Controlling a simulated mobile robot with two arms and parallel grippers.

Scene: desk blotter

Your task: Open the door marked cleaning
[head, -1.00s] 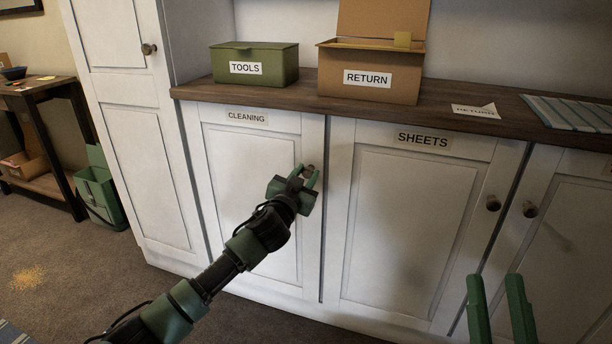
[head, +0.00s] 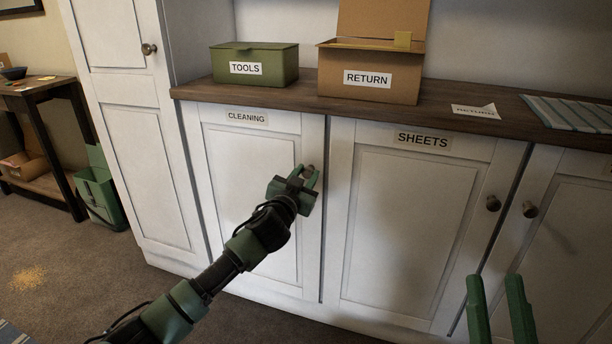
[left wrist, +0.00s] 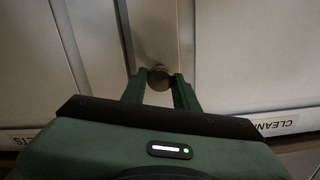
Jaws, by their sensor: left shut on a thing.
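The white door marked CLEANING (head: 225,180) is closed, flush with the cabinet front. Its label (head: 247,118) is at the door's top. My left gripper (head: 310,175) is at the door's upper right edge, shut on the round dark knob (left wrist: 158,78). In the left wrist view its two green fingers (left wrist: 160,90) stand on either side of the knob. In the head view the fingers partly hide the knob. My right gripper (head: 498,308) is at the bottom right, its two green fingers apart with nothing between them.
The SHEETS door (head: 405,220) is closed beside it, with its knob (head: 493,203) at the right. On the wooden countertop (head: 445,118) are a green TOOLS box (head: 280,68) and a cardboard RETURN box (head: 340,92). The carpet (head: 70,270) before the cabinet is mostly clear.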

